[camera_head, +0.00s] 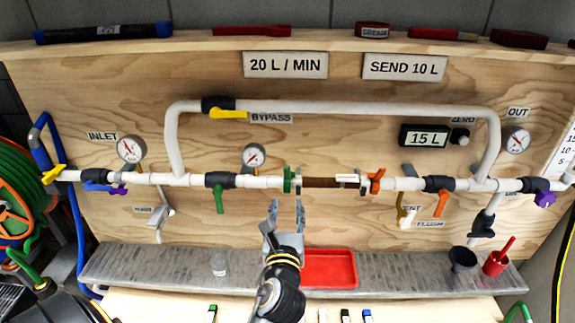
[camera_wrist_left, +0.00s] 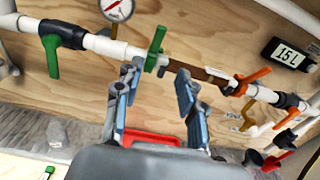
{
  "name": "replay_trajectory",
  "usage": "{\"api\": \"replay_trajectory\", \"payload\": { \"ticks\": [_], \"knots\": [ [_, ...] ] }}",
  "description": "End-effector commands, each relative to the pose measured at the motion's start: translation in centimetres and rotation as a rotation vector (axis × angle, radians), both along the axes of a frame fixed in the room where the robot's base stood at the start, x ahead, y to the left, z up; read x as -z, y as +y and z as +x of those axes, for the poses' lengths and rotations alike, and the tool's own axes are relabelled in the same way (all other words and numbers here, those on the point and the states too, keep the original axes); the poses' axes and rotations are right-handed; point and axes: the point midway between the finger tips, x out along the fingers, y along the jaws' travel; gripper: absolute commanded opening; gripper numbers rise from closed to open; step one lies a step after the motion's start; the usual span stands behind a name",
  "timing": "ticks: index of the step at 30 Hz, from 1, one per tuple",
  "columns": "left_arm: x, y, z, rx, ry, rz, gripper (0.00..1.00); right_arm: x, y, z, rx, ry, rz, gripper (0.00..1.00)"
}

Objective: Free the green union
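The green union (camera_head: 287,180) sits on the white pipe, at the left end of a brown filter cartridge (camera_head: 331,183). An orange union (camera_head: 376,180) is at the cartridge's right end. My left gripper (camera_head: 287,208) is open, its two fingers pointing up just below the green union, apart from it. In the left wrist view, the green union (camera_wrist_left: 155,48) shows ahead, above and between the open fingertips (camera_wrist_left: 158,72). I see nothing between the fingers. My right gripper is not in view.
A green-handled valve (camera_head: 219,198) hangs left of the union, an orange-handled one (camera_head: 440,200) to the right. A red tray (camera_head: 328,268) lies on the grey shelf (camera_head: 130,262) below. The bypass pipe (camera_head: 340,107) runs above. The board under the union is clear.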

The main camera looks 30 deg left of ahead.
Motion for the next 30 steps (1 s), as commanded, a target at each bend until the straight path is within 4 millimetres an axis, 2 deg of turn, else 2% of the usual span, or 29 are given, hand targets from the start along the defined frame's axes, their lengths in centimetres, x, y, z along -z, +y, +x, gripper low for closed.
{"api": "replay_trajectory", "payload": {
  "ticks": [1, 5, 10, 21, 30],
  "knots": [
    [-0.8, 0.3, -0.1, -0.009, -0.002, 0.019, 0.4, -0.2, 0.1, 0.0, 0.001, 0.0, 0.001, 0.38],
    [-1.1, 0.9, 0.7, -0.013, 0.0, 0.032, 0.4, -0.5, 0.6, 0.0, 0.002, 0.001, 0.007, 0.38],
    [-1.2, 2.5, 3.4, -0.012, -0.001, 0.03, 0.4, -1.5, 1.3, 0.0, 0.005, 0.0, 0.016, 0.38],
    [-1.1, 6.3, 9.7, -0.01, 0.0, 0.026, 0.4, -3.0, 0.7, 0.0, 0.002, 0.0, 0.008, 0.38],
    [-0.8, 7.5, 11.5, -0.01, 0.0, 0.026, 0.4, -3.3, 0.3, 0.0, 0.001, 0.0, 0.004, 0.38]
  ]
}}
